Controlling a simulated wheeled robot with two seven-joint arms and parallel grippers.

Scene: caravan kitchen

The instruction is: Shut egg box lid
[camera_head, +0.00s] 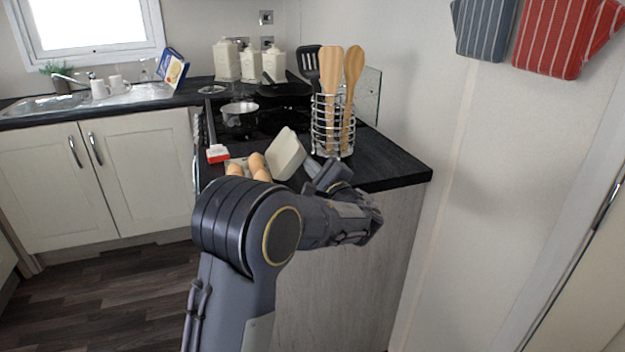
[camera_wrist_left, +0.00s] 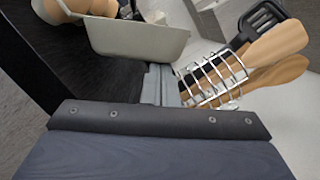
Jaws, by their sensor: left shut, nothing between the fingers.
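The egg box lid (camera_head: 285,154) is pale cream and stands raised and tilted on the right side of the egg box. Brown eggs (camera_head: 257,164) show in the box to its left; my arm hides the lower part of the box. In the left wrist view the lid (camera_wrist_left: 140,42) shows its outer side, with eggs (camera_wrist_left: 72,10) behind it. My left gripper (camera_head: 318,170) is shut and empty, just right of the lid's outer side. Its fingers (camera_wrist_left: 157,83) lie close to the lid in the wrist view; I cannot tell whether they touch it. My right gripper is not in view.
A wire utensil holder (camera_head: 333,125) with wooden spoons and a black spatula stands close behind my left gripper. A red-and-white item (camera_head: 217,153) lies left of the eggs. A pan (camera_head: 240,112) is on the hob. The dark worktop (camera_head: 395,172) is clear at the right front.

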